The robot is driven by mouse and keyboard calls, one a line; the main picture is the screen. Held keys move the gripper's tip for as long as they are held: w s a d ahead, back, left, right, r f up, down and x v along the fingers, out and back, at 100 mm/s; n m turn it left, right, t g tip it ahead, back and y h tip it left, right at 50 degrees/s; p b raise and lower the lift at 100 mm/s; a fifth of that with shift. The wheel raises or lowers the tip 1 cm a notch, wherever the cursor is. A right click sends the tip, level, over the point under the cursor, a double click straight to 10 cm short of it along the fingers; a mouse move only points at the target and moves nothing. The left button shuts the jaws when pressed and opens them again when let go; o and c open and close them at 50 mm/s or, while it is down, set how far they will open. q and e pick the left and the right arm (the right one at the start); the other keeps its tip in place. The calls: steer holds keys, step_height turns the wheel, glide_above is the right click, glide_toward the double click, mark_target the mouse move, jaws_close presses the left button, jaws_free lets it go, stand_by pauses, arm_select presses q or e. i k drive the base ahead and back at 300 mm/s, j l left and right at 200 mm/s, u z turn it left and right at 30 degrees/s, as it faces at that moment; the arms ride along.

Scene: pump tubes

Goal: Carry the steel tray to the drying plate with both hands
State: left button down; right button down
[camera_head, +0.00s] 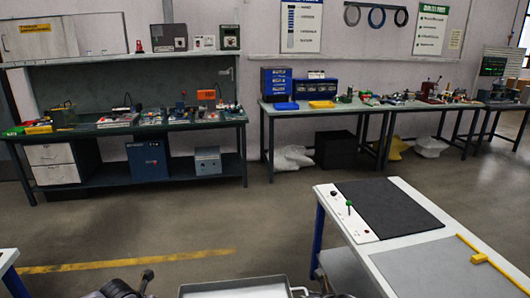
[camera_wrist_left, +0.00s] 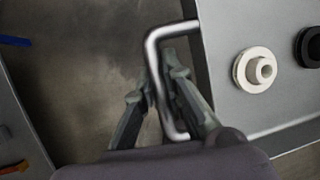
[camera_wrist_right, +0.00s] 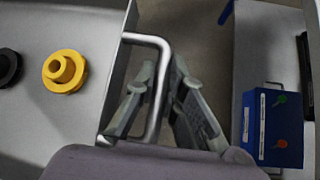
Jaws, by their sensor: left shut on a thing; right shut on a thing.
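The steel tray (camera_head: 232,290) shows at the bottom of the head view, cut off by the frame edge. My left gripper (camera_wrist_left: 168,75) is shut on the tray's bent metal handle (camera_wrist_left: 152,52). My right gripper (camera_wrist_right: 160,88) is shut on the opposite handle (camera_wrist_right: 162,58). A white flanged part (camera_wrist_left: 255,70) and a black part (camera_wrist_left: 310,46) lie in the tray, and a yellow flanged part (camera_wrist_right: 64,72) lies near its right side. On the white table at right are a dark mat (camera_head: 388,205) and a grey plate (camera_head: 437,270); I cannot tell which is the drying plate.
The white table (camera_head: 345,225) stands ahead right, with a green-topped lever (camera_head: 349,204) and a yellow bar (camera_head: 478,258). A blue box (camera_wrist_right: 273,128) is right of my right gripper. Another table edge (camera_head: 8,262) is at left. Open floor (camera_head: 200,225) lies ahead, before the workbenches.

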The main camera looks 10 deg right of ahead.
mark_target(384, 202)
steer(key=i, duration=1.1)
steer(key=i+j+z, duration=0.1)
steer(key=i+z, duration=0.15)
steer(key=i, duration=0.85)
steer(key=i+z, duration=0.3)
steer(key=i, duration=0.3)
steer(key=i+j+z, duration=0.15)
steer(key=i+z, duration=0.15)
steer(key=i, duration=0.25)
steer(key=i+z, duration=0.2)
steer(key=z, duration=0.2)
steer(key=i+z, duration=0.2)
steer(key=z, duration=0.2)
steer(key=i+j+z, duration=0.1)
steer(key=z, duration=0.3)
steer(key=i+z, duration=0.1)
steer(key=z, duration=0.75)
